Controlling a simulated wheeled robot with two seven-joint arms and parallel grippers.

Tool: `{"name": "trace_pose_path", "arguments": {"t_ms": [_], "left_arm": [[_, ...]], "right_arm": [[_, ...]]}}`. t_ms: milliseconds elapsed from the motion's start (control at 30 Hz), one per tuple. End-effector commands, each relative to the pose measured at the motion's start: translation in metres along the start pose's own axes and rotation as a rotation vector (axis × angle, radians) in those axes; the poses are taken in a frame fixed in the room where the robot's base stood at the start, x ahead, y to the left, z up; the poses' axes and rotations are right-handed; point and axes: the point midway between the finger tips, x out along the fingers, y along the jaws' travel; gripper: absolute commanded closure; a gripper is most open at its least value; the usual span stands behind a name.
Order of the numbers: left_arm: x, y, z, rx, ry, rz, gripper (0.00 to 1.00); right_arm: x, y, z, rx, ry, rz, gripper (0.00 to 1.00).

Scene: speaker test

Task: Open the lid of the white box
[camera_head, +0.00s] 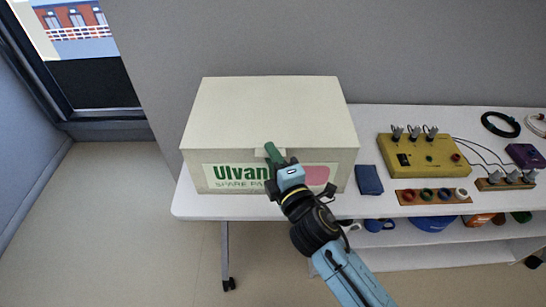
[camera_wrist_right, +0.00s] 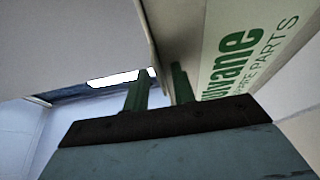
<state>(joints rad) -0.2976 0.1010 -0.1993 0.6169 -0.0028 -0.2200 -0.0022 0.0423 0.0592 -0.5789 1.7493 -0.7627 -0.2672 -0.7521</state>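The white box (camera_head: 215,152) stands on the white table, with green lettering on a front label. Its lid (camera_head: 270,105) lies flat and closed on top, with a small tab at the middle of the front edge. My right gripper (camera_head: 273,153) is at this tab, in front of the box. In the right wrist view the two green fingers (camera_wrist_right: 160,85) are apart, close to the lid's front edge and the box front (camera_wrist_right: 225,75). Whether they touch the tab is hard to tell. My left gripper is not in view.
A dark blue pouch (camera_head: 368,180) lies right of the box. Farther right are a yellow device (camera_head: 420,157) with knobs, a strip of coloured rings (camera_head: 434,196) and cables. The table (camera_head: 200,207) has a lower shelf with objects. A grey wall stands behind the box.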

Motion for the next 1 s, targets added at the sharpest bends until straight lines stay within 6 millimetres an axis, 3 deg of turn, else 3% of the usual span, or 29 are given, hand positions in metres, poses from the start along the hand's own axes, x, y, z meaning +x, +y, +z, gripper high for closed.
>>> {"name": "trace_pose_path", "arguments": {"t_ms": [33,200,1000], "left_arm": [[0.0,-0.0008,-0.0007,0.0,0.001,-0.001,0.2],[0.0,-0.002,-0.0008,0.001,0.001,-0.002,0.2],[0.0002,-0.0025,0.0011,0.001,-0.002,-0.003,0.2]], "right_arm": [[-0.0001,0.0,0.0,0.0,0.0,0.0,0.79],[-0.0003,-0.0001,0.0001,0.0,0.0,0.0,1.0],[-0.0005,-0.0005,0.0002,0.0,0.0,-0.001,1.0]]}}
